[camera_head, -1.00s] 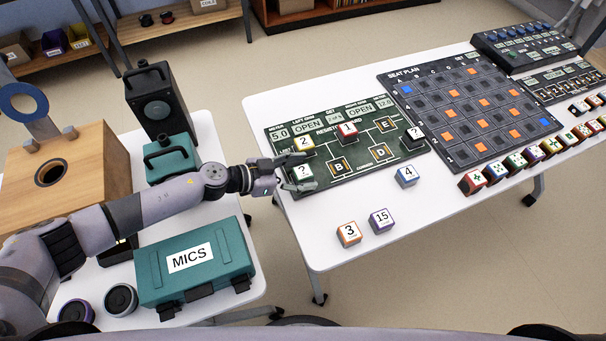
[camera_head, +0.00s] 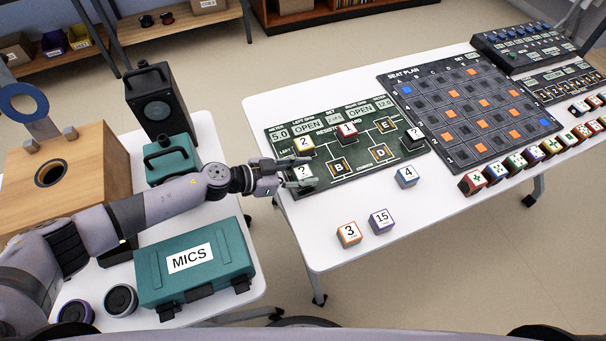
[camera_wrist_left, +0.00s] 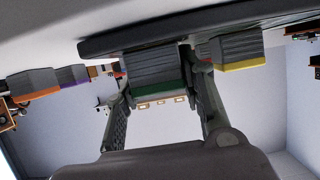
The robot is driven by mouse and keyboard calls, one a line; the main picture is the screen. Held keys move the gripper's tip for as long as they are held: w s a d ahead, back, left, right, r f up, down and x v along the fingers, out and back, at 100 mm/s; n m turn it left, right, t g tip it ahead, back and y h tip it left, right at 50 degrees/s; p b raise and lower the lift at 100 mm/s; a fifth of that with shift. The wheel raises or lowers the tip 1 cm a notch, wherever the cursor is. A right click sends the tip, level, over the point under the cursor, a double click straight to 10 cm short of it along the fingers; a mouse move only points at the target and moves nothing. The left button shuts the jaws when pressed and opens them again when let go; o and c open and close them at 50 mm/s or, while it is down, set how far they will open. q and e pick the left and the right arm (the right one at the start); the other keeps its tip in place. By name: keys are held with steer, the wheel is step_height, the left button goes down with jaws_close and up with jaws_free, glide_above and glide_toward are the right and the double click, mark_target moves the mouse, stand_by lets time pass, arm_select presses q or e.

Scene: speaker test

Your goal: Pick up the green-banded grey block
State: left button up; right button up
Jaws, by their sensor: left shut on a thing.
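The green-banded grey block (camera_wrist_left: 157,75) sits between the two fingers in the left wrist view, with its green band facing the camera. In the head view a block with a white "?" top (camera_head: 303,171) is between the fingers, at the left edge of the dark board (camera_head: 347,177). My left gripper (camera_head: 301,174) is shut on this block, one finger on each side. The gripper also shows in the left wrist view (camera_wrist_left: 160,100). Whether the block touches the board is hard to tell. My right gripper is not in view.
A yellow-banded block (camera_wrist_left: 238,48) is close beside the held one. Blocks "2" (camera_head: 303,144) and "1" (camera_head: 347,131) stand on the board. Blocks "3" (camera_head: 349,234), "15" (camera_head: 382,221) and "4" (camera_head: 407,176) stand on the white table (camera_head: 330,258). The table's front is mostly clear.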

arm_select(q)
steer(key=shift+c, duration=0.8)
